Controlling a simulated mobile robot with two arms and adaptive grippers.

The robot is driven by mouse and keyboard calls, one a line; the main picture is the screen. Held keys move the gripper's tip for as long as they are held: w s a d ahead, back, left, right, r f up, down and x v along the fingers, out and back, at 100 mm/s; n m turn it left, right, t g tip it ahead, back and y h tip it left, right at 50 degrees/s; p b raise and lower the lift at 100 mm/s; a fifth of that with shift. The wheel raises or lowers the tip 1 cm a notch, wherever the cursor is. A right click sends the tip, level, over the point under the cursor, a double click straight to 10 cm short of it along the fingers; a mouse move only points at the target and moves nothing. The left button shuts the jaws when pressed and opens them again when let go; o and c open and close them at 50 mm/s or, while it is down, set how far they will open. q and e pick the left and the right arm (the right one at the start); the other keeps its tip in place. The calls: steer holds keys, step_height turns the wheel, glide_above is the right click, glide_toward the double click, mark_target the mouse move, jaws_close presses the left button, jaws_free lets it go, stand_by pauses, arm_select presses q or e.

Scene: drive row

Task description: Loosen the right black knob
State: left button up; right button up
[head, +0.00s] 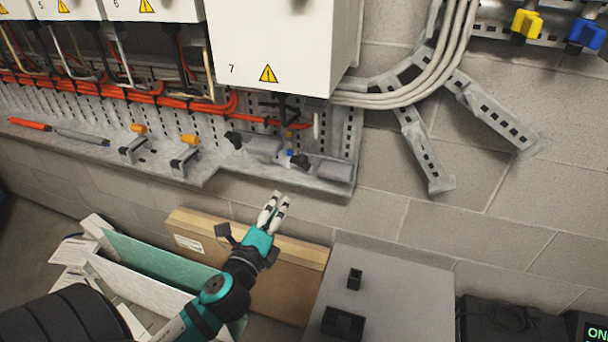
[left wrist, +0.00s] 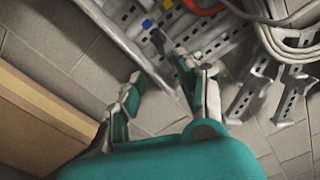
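The right black knob (head: 299,161) sits on a grey cylindrical fitting (head: 328,170) at the right end of the grey wall tray, below box 7. A small blue part is just above it. In the left wrist view the knob (left wrist: 158,40) shows as a dark piece beyond the fingertips. Another black knob (head: 233,138) is further left on a similar fitting. My left gripper (head: 276,203) is below and in front of the tray, apart from the right knob. Its fingers stand apart with nothing between them in the left wrist view (left wrist: 163,82). My right gripper is not seen.
The grey tray edge (head: 240,182) runs between gripper and fittings. Below are a cardboard box (head: 290,255), leaning panels (head: 160,262) and a grey cabinet (head: 385,290) with black parts on top. Orange cables (head: 150,97) hang above. The brick wall at right is partly free.

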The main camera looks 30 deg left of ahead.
mark_target(300, 167)
arm_select(q)
steer(key=p+x, duration=0.1)
steer(key=x, duration=1.4)
steer(key=shift+a, duration=0.1)
steer(key=shift+w+a+f, duration=0.1)
steer(key=shift+w, duration=0.4)
steer(key=shift+c, duration=0.7)
steer(key=c, duration=0.4)
jaws_close()
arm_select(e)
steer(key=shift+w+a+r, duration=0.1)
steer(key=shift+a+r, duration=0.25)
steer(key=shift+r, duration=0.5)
